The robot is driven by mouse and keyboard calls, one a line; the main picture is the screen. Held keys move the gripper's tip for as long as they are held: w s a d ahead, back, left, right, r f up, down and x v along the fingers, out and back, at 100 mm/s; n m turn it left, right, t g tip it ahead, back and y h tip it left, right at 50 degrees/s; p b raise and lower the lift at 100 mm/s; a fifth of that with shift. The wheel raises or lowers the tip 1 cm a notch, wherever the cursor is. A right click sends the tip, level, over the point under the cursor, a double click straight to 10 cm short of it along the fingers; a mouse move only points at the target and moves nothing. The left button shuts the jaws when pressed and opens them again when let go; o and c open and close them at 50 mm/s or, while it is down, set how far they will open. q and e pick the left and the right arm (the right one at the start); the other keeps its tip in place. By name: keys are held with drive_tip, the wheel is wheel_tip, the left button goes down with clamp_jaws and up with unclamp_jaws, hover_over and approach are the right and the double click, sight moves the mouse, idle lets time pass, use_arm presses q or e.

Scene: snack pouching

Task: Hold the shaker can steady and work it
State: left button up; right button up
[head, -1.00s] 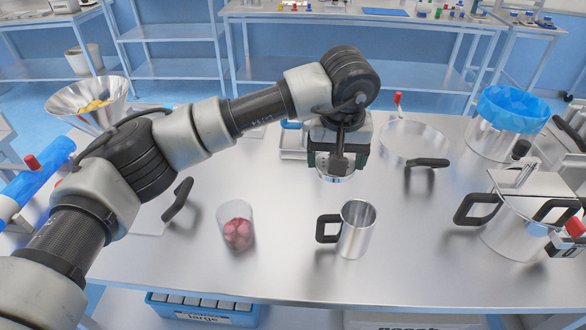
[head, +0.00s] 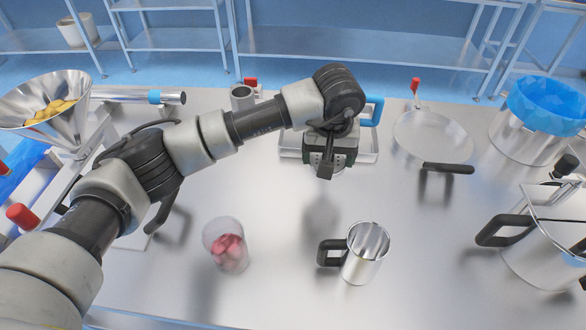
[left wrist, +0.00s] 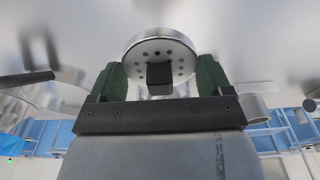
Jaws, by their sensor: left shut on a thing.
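In the left wrist view, the shaker can (left wrist: 135,53) shows as a round metal end with small dark holes. It sits between the green pads of my left gripper (left wrist: 158,82), which is shut on it. A dark block covers the middle of the holed face. In the head view, my left gripper (head: 325,165) is at the centre, above the table, with a soft shadow below it on the tabletop. There the can is mostly or fully hidden by the gripper. My right gripper is not in view.
A metal mug (head: 368,255) and a clear cup with reddish contents (head: 229,247) stand in front. A pan (head: 432,138) lies behind right, near a blue-lined pot (head: 520,137). A large pot (head: 550,245) is at right, a funnel with yellow pieces (head: 75,110) at left.

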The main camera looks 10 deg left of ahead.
use_arm(q)
drive_tip(key=p, duration=0.2)
hover_over(292, 182)
drive_tip(key=f, duration=0.4)
drive_tip(key=shift+s+d, duration=0.3)
drive_tip(key=shift+w+a+f, duration=0.1)
drive_tip(key=shift+a, duration=0.15)
drive_tip(key=shift+a+f, duration=0.1)
drive_tip(key=shift+f, duration=0.2)
wheel_tip(292, 182, down, 3)
drive_tip(key=shift+f+p, duration=0.15)
drive_tip(key=shift+p, duration=0.4)
drive_tip(key=shift+f, duration=0.15)
drive_tip(key=shift+f, duration=0.1)
